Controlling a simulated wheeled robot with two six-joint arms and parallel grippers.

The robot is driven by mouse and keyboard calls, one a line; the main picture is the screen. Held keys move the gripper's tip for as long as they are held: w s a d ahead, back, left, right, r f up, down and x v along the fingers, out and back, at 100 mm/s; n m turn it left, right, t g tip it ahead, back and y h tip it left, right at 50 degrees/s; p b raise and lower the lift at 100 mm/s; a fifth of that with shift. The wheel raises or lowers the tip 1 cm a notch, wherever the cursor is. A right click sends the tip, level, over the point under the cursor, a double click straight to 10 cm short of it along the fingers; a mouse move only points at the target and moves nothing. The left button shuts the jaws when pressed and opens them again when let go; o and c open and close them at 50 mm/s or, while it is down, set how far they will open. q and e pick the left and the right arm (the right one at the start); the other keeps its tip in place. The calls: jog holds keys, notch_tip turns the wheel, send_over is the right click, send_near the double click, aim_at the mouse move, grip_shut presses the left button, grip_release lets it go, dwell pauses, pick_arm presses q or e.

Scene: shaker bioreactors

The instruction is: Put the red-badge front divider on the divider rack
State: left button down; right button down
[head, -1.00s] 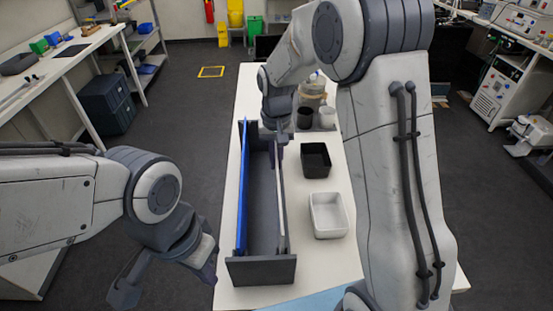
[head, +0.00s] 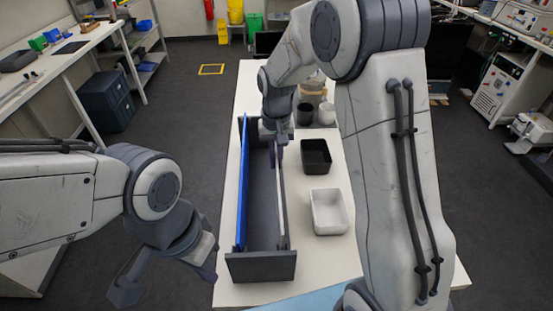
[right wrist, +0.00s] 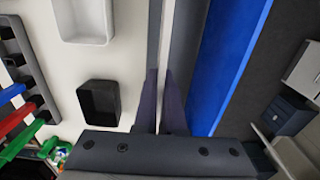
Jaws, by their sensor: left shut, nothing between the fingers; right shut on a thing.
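A long dark grey open box (head: 262,266) stands on the white table, with a blue panel (head: 241,190) along its left side and a thin pale panel (head: 281,205) along its right side. My right gripper (head: 278,150) is near the far end of the box, shut on the pale panel. In the right wrist view, its two fingers (right wrist: 160,100) lie on either side of the pale panel (right wrist: 168,40), with the blue panel (right wrist: 228,65) to the right. No red badge is visible. My left gripper (head: 125,291) is shut and empty, left of the table.
A black tray (head: 316,170) and a white tray (head: 329,230) stand right of the box. A dark slotted rack (right wrist: 28,60) with blue, red and green bars shows in the right wrist view; my right arm hides that area in the head view.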

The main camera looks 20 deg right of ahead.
jog(key=shift+f, duration=0.2)
jog(key=shift+f+b, duration=0.35)
jog(key=shift+f, duration=0.2)
jog(key=shift+f, duration=0.15)
jog(key=shift+f, duration=0.4)
jog(key=c, duration=0.9)
grip_release()
jog(key=shift+b, duration=0.3)
notch_tip(320, 180, up, 10)
jog(key=shift+r+b, duration=0.25)
jog(key=shift+b, duration=0.1)
